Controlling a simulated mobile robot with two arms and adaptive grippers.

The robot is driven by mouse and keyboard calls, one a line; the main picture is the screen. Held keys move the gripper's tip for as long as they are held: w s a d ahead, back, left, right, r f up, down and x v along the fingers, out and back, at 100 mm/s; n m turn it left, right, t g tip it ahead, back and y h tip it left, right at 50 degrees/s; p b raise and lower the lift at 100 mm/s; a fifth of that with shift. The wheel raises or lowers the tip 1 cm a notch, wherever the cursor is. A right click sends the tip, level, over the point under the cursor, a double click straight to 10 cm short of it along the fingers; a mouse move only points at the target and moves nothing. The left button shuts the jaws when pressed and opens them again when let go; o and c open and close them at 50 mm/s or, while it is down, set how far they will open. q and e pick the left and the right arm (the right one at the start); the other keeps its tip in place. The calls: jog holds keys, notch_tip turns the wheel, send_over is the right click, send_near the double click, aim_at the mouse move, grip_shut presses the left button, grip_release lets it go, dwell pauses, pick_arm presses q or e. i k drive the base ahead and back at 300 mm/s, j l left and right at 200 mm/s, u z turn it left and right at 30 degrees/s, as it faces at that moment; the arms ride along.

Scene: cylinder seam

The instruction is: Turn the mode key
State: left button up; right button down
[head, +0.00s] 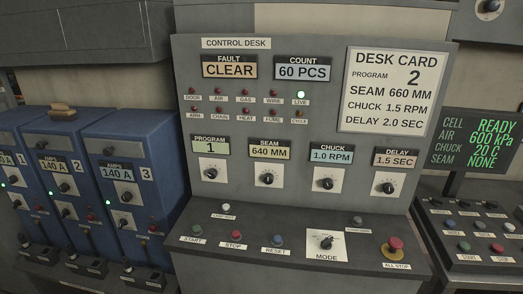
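The mode key (326,242) sits on a white plate labelled MODE on the sloped lower ledge of the grey control desk (190,60). Its dark pointer is tilted; the position it marks is too small to read. Neither of my grippers shows in the head view, and nothing touches the key.
START (199,229), STOP (237,235) and RESET (277,241) buttons lie left of the key. A red ALL STOP button (395,243) stands at its right. Program, seam, chuck and delay knobs are above. Blue power units (127,150) stand left, a green-text screen (482,140) right.

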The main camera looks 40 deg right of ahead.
aim_at(326, 244)
jog(key=z, duration=1.6)
